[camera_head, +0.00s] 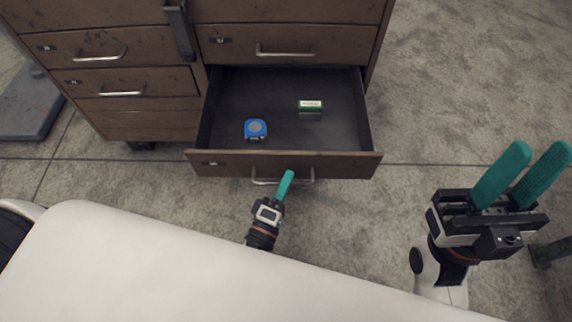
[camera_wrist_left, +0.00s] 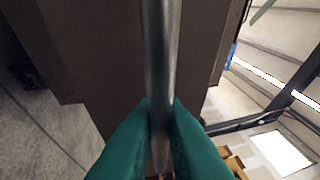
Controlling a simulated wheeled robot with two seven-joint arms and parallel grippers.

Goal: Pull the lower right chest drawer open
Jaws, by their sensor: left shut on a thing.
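The lower right chest drawer (camera_head: 230,162) stands well open in the head view, pulled out from the brown metal chest (camera_head: 290,12). Its inside is dark, with a blue tape measure (camera_head: 256,128) and a small green and white box (camera_head: 310,105) lying on the bottom. My left gripper (camera_head: 286,180) is at the drawer's front, shut on its metal handle (camera_head: 262,182). In the left wrist view the handle bar (camera_wrist_left: 160,60) runs between the two teal fingers (camera_wrist_left: 160,130). My right gripper (camera_head: 519,174) is at the right, fingers apart and empty, away from the chest.
The other drawers, such as the upper right drawer (camera_head: 335,45) and a left drawer (camera_head: 150,83), are shut. A dark hasp (camera_head: 179,30) hangs on the chest front. A grey plate (camera_head: 32,103) lies on the floor at the left. The concrete floor (camera_head: 445,90) right of the drawer is clear.

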